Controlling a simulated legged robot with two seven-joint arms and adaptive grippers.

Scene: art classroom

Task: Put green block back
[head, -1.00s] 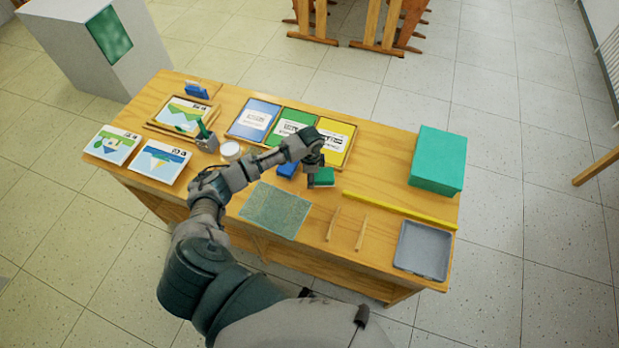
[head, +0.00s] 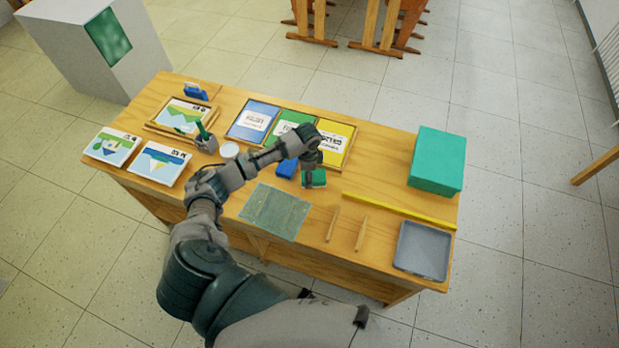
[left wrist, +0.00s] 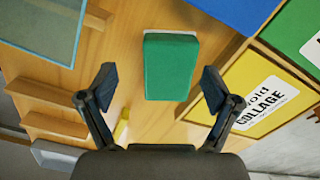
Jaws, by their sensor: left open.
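The green block (head: 319,179) lies on the wooden table (head: 392,155), right of the blue block (head: 287,168). In the left wrist view the green block (left wrist: 171,68) sits upper middle with a pale edge at its far end. My left gripper (head: 309,174) is over the green block, with its open fingers (left wrist: 158,85) to either side of the block's near end in the wrist view. I cannot tell whether they touch it. A tray holds blue (head: 250,120), green (head: 283,132) and yellow (head: 335,145) panels behind the blocks. My right gripper is not in view.
A teal box (head: 436,160), a yellow ruler (head: 400,211) and a grey tray (head: 421,250) are on the right. A grey-green mat (head: 274,211) and two wooden sticks (head: 361,233) lie in front. Painted cards (head: 159,161), a brush holder (head: 206,143) and a white jar (head: 229,150) are left.

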